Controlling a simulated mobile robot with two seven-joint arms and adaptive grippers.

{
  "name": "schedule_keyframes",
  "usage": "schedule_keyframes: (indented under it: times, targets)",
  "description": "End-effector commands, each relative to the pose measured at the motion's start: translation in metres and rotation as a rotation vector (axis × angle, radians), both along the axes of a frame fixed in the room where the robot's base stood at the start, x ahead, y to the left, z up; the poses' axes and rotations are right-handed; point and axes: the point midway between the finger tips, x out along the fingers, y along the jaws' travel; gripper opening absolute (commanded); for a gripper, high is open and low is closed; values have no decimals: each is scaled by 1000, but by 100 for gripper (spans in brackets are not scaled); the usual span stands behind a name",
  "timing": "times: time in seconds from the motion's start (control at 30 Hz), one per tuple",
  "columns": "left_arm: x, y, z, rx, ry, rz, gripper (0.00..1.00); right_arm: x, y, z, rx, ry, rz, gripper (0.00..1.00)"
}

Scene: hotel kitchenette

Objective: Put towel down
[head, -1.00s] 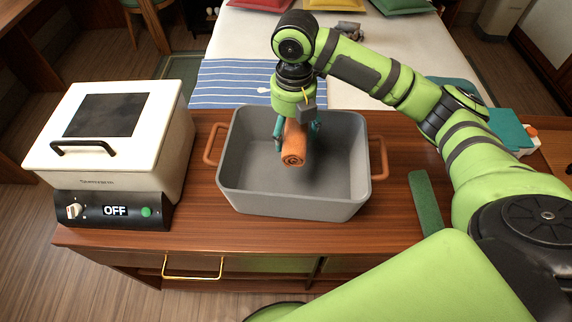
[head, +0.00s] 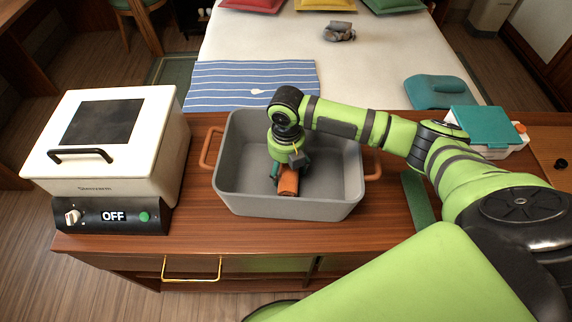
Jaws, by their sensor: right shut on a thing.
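The towel (head: 288,181) is a rolled orange-brown one, low inside the grey basin (head: 338,206) on the wooden counter. My right gripper (head: 289,177) reaches down into the basin from above, its teal fingers shut on the towel. The towel is close to the basin floor; I cannot tell whether it touches. The gripper and wrist hide part of the towel and the basin's inside. My left gripper is not in view.
A white warmer box (head: 108,140) with an OFF display stands left of the basin. A green strip (head: 418,200) lies to the right, near a teal-lidded box (head: 483,128). A striped cloth (head: 250,84) lies on the bed behind. The basin floor right of the towel is clear.

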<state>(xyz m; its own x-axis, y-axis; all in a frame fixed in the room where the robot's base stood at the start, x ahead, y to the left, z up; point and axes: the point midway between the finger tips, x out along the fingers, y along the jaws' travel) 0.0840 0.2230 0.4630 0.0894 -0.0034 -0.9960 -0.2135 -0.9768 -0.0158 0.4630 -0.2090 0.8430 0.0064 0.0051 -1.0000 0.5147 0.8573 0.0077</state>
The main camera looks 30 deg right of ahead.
Motion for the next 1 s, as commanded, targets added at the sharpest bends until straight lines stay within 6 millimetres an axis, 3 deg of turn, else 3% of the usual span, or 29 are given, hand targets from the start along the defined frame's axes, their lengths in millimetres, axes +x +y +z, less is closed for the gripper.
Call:
schedule_keyframes:
  times: [0.2,0.23,0.27,0.77,1.0]
  targets:
    - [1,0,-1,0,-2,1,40,0,0,-4,0,0,-1,42]
    - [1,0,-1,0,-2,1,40,0,0,-3,0,0,-1,88]
    - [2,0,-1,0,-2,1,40,0,0,-3,0,0,0,100]
    - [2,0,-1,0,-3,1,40,1,0,5,-1,-1,-1,100]
    - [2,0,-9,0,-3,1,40,1,-1,50,0,-6,0,100]
